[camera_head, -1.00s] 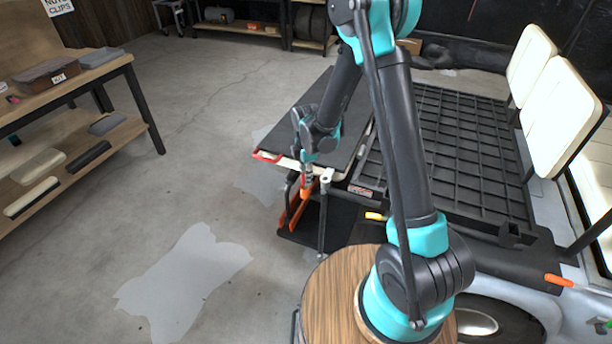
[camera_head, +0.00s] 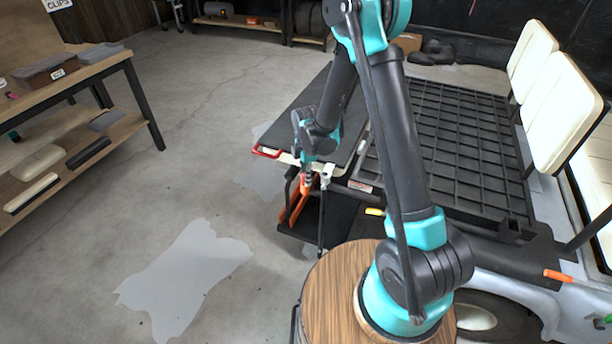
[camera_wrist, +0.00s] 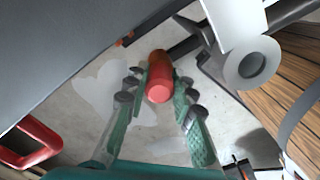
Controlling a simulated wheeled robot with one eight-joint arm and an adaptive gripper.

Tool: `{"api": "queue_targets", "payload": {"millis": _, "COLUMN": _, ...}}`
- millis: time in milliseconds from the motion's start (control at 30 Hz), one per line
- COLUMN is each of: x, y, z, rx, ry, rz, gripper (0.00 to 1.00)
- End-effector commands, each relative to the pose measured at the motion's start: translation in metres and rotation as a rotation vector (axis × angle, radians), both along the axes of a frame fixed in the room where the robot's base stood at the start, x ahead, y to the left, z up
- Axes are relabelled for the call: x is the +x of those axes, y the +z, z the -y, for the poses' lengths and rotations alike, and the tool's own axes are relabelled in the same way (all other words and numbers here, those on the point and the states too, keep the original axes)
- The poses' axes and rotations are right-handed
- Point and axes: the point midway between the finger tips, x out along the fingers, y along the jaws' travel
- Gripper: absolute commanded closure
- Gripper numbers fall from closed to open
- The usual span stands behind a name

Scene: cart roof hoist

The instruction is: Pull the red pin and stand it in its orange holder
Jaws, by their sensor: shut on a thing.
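The red pin (camera_wrist: 159,82) shows in the wrist view as a short red cylinder, more orange at its far end. My gripper (camera_wrist: 154,100) is shut on it, with a green finger on each side. In the head view my gripper (camera_head: 308,172) is at the cart's near left corner, beside a pale-topped post (camera_head: 326,174). The pin is a small red patch there, mostly hidden. Whether its far end is seated in anything cannot be told. A long orange part (camera_head: 299,203) is below the gripper; I cannot tell whether it is the holder.
A pale ring-ended tube (camera_wrist: 251,66) is close right of the pin. A red handle (camera_head: 266,152) is on the dark panel's edge. White seat backs (camera_head: 562,110) stand right. A bench (camera_head: 75,75) stands left. The floor between bench and cart is clear.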

Motion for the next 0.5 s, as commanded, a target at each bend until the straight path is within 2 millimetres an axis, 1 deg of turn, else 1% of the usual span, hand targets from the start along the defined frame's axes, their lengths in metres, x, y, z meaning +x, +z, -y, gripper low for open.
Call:
{"api": "queue_targets", "payload": {"millis": 33, "x": 0.0001, "y": -0.0002, "z": 0.0000, "rx": 0.000, "ry": 0.000, "rz": 0.000, "gripper": 0.72}}
{"api": "queue_targets", "payload": {"millis": 200, "x": 0.0001, "y": -0.0001, "z": 0.0000, "rx": 0.000, "ry": 0.000, "rz": 0.000, "gripper": 0.51}}
{"api": "queue_targets", "payload": {"millis": 500, "x": 0.0002, "y": 0.0006, "z": -0.0001, "rx": 0.000, "ry": 0.000, "rz": 0.000, "gripper": 0.51}}
